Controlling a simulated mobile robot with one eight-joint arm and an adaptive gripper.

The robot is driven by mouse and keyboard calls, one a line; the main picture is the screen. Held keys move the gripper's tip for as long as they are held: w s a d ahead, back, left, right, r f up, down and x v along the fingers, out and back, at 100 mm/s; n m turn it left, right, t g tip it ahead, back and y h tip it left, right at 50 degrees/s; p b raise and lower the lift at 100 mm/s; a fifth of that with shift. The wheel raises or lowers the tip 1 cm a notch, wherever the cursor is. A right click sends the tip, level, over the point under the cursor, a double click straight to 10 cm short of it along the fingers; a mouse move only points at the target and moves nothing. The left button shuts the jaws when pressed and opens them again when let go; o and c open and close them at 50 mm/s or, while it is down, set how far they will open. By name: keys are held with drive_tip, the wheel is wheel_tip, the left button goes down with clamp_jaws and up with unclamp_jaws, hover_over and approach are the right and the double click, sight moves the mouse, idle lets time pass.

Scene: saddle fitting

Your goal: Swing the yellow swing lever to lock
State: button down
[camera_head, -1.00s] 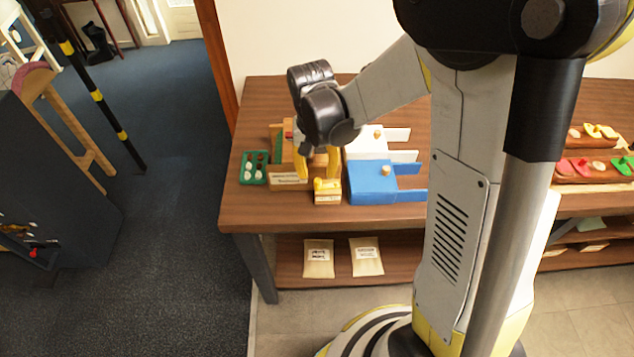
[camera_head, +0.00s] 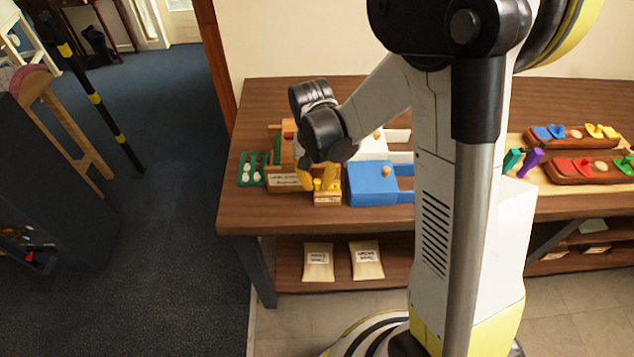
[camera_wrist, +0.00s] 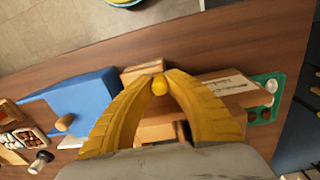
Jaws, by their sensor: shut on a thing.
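The yellow swing lever shows in the wrist view as a round yellow knob (camera_wrist: 160,86) between my fingertips. It belongs to a small light-wood block (camera_head: 327,199) at the table's front edge, which also shows in the wrist view (camera_wrist: 143,70). My gripper (camera_head: 318,184) points down over this block. In the wrist view my gripper (camera_wrist: 160,78) is shut on the knob, one curved yellow finger on each side. The rest of the lever is hidden by the fingers, so its angle cannot be told.
A blue block (camera_head: 372,185) stands close to the right of the wooden block. A labelled wooden box (camera_head: 285,182) and a green tray (camera_head: 246,180) with white pieces are on the left. Wooden trays (camera_head: 590,172) with coloured pieces lie farther right. The tabletop's front left (camera_head: 240,208) is clear.

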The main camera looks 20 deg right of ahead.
drive_tip(key=shift+w+m, duration=0.25)
drive_tip(key=shift+m, duration=0.35)
drive_tip(key=shift+d, duration=0.1)
drive_tip(key=c, duration=1.3)
unclamp_jaws()
drive_tip(key=shift+c, duration=0.2)
drive_tip(key=shift+r, duration=0.1)
wheel_tip(320, 180, up, 12)
drive_tip(key=shift+a, duration=0.25)
drive_tip(key=shift+w, duration=0.1)
drive_tip(key=s+r+n+t+b, duration=0.1)
drive_tip(key=s+r+n+t, duration=0.1)
drive_tip(key=s, duration=0.5)
drive_tip(key=s+r+n+t, duration=0.1)
drive_tip(key=s+n+t, duration=0.2)
drive_tip(key=s+t, duration=0.2)
drive_tip(key=shift+s+d+r+n+y+b, duration=0.15)
drive_tip(key=shift+s+r+n+y+b, duration=0.2)
drive_tip(key=shift+s, duration=0.5)
